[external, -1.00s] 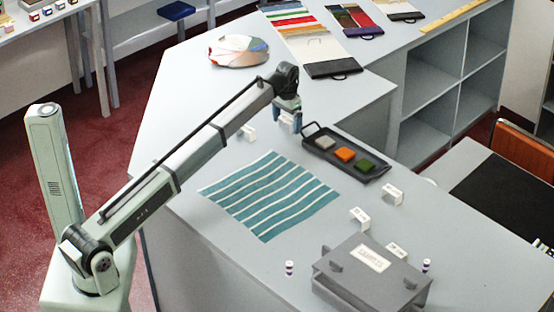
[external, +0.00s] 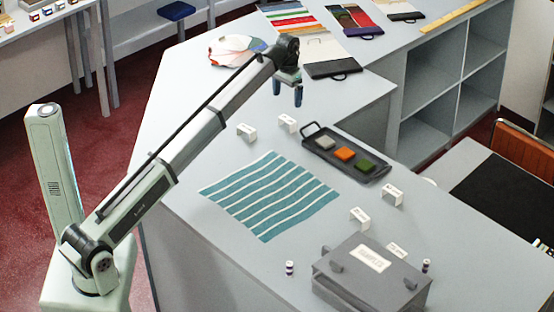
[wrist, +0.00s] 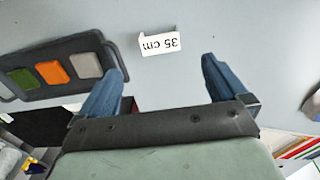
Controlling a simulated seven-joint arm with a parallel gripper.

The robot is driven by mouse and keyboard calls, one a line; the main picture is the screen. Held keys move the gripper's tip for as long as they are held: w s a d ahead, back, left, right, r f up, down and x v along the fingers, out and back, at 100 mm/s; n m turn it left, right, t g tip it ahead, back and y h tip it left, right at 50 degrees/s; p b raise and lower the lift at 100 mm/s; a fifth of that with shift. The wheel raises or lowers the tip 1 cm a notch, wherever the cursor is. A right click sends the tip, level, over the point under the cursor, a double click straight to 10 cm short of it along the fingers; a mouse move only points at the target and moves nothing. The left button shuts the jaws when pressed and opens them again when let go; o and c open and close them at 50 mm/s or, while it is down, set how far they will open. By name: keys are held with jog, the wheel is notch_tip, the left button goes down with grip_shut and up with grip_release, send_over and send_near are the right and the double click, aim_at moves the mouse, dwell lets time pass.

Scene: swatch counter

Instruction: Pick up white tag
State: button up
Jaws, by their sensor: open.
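Several small white folded tags stand on the grey counter. One (external: 288,122) is beside the tray's far-left end, another (external: 247,131) lies to its left, and others (external: 359,217) (external: 392,195) are farther right and nearer. My gripper (external: 287,93) is open and empty, raised above the counter near the two far tags. Its blue fingers also show wide apart in the wrist view (wrist: 160,72).
A black tray (external: 318,131) holds grey, orange and green swatches. A teal striped cloth (external: 270,195) lies flat in front of it. A grey box (external: 373,277) and small spools (external: 289,268) are nearer.

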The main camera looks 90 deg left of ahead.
jog(key=shift+r, duration=0.6)
jog(key=w+d+r+m, duration=0.1)
jog(key=w+d+m, duration=0.1)
jog(key=w+d, duration=0.9)
jog(key=w+d+m, duration=0.2)
jog(key=w+d, duration=0.5)
jog(key=d, duration=0.7)
jog(key=w+d+n+t+y, duration=0.1)
jog(key=w+d+n, duration=0.1)
jog(key=d, duration=2.4)
jog(key=shift+w+r, duration=0.2)
jog(key=shift+w, duration=0.4)
